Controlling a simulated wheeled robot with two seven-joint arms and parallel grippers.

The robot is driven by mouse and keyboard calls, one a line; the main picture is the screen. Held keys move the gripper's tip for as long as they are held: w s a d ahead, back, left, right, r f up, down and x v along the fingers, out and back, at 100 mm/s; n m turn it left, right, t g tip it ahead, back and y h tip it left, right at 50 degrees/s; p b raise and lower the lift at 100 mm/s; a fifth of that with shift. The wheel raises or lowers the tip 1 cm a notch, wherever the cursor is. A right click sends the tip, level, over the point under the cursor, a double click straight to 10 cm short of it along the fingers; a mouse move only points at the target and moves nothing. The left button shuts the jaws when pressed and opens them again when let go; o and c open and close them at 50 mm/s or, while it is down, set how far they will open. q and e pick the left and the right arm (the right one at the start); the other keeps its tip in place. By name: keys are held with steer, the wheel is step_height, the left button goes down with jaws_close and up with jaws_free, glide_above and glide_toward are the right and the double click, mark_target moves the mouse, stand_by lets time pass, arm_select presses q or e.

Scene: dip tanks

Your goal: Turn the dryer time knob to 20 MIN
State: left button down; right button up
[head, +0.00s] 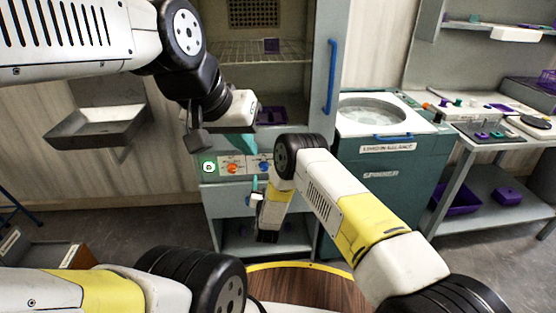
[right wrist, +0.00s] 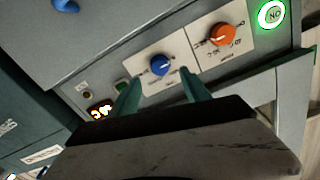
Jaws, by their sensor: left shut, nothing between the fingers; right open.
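The dryer's control panel (head: 222,166) carries an orange knob (head: 232,168) and a blue knob, which shows in the right wrist view (right wrist: 160,64) beside the orange one (right wrist: 222,35). The labels are too small to read, so I cannot tell which knob is the time knob. My right gripper (right wrist: 160,76) is open, its teal fingers on either side of the blue knob in the picture; contact is not visible. In the head view, my right gripper (head: 256,186) is low in front of the panel. My left gripper (head: 246,148) is shut and empty, above it.
A lit green ON lamp (right wrist: 271,15) is at the panel's end. A small display (right wrist: 101,110) glows at the other end, its digits blurred. The dryer door with a blue handle (head: 331,75) stands open at right. The spinner (head: 375,180) stands beside it.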

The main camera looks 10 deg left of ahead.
mark_target(264, 169)
steer(key=shift+x, duration=3.8)
steer(key=shift+f, duration=0.1)
jaws_close()
